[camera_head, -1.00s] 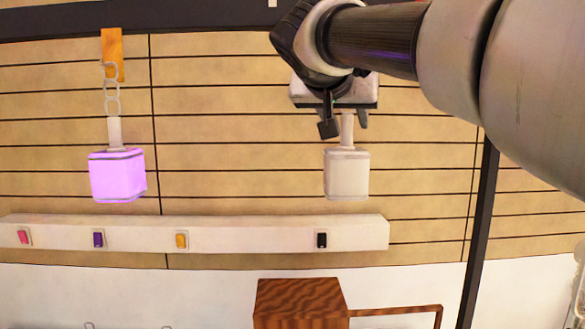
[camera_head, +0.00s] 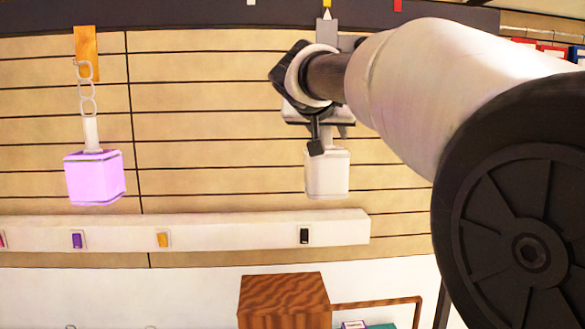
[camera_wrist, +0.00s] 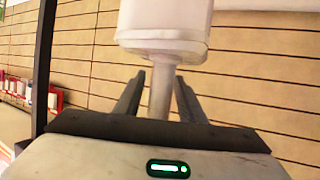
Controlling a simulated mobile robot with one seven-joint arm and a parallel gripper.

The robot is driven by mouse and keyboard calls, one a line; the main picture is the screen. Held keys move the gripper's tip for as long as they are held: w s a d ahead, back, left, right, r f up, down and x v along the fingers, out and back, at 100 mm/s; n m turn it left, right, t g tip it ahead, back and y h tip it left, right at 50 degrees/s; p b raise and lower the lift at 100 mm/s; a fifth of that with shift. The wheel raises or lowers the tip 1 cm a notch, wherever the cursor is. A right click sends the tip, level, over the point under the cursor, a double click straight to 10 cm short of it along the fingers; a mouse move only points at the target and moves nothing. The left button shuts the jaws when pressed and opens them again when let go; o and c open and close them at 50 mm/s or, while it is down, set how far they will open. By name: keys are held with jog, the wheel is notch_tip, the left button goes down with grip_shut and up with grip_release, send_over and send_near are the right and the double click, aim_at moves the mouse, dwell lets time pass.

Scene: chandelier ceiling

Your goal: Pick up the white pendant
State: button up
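The white pendant (camera_head: 327,173) hangs upright right of centre in the head view, a pale cube under a thin stem. In the wrist view the pendant (camera_wrist: 165,25) fills the top centre, with its stem between my two fingers. My gripper (camera_head: 329,136) is at stem height, just above the cube. In the wrist view my gripper (camera_wrist: 161,85) looks open, one finger on each side of the stem with narrow gaps. Part of the stem is hidden behind my gripper in the head view.
A glowing lilac pendant (camera_head: 94,178) hangs on a chain from an orange tab (camera_head: 86,52) at left. A white rail (camera_head: 205,230) with coloured switches runs below. A brown wooden block (camera_head: 283,303) stands under it. Slatted wall lies behind.

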grip_shut()
jog(key=shift+r, duration=0.1)
dwell(1.1)
